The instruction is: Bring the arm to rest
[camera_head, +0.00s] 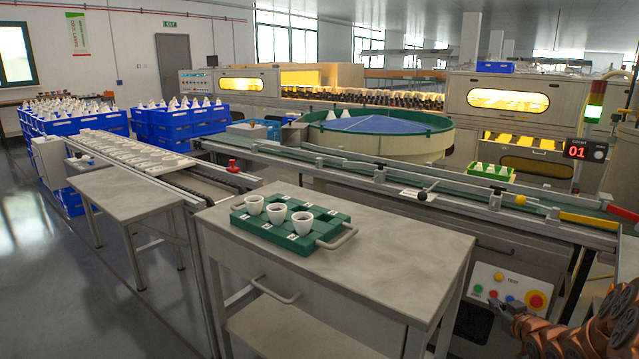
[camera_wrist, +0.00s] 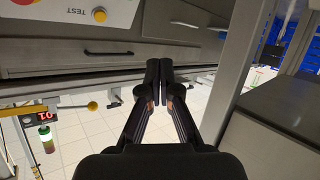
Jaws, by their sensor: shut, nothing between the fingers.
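My gripper (camera_wrist: 160,72) is in the middle of the wrist view, its two dark fingers together and nothing between them. In the head view my copper-coloured arm comes in at the lower right, and the gripper (camera_head: 494,302) lies in front of the control panel (camera_head: 523,281). Whether it touches the panel cannot be told. The panel shows coloured buttons, the word TEST and a red button on yellow (camera_head: 536,300). In the wrist view, which is upside down, the panel (camera_wrist: 117,12) is at the upper left, apart from the fingertips.
A grey cart (camera_head: 375,262) stands in front, bearing a green tray (camera_head: 258,229) with several white cups. A conveyor (camera_head: 400,190) runs behind it. A signal tower (camera_head: 594,101) lit green and a red "01" display (camera_head: 577,149) stand at right. Open floor (camera_head: 40,290) lies at left.

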